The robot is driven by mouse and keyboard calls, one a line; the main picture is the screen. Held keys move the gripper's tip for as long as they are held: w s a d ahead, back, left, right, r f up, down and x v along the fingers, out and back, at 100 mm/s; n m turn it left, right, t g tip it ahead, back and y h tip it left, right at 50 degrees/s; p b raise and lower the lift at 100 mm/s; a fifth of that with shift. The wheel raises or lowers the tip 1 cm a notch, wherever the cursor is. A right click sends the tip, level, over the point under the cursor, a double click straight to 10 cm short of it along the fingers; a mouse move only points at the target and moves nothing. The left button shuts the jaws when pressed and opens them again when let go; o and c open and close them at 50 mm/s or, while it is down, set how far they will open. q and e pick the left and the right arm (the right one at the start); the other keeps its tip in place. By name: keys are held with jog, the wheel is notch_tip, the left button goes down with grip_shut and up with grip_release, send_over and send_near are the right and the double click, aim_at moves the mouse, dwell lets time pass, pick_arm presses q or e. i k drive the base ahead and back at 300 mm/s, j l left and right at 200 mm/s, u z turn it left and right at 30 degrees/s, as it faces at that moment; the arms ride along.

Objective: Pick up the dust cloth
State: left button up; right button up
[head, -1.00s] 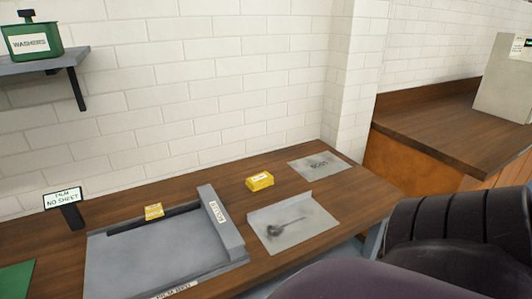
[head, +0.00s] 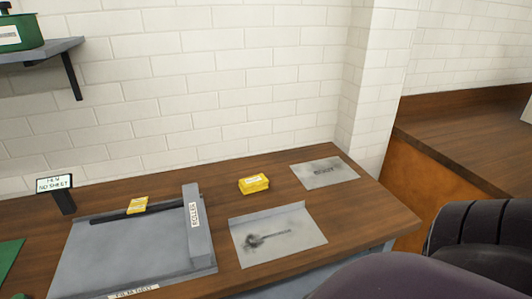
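Neither of my grippers shows in the head view, and nothing is touching either yellow thing.
A grey tray (head: 125,255) with a raised bar labelled "ROLLER" (head: 195,225) is left of the yellow block. A "NO SHEET" sign (head: 55,184) stands at left. Dark rounded shapes cover the lower right.

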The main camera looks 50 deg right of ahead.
aim_at(257, 183)
jog(key=k+l, duration=0.15)
jog(key=l, duration=0.25)
jog(key=k+l, duration=0.15)
jog(key=l, duration=0.2)
jog(key=k+l, duration=0.15)
jog(key=l, duration=0.25)
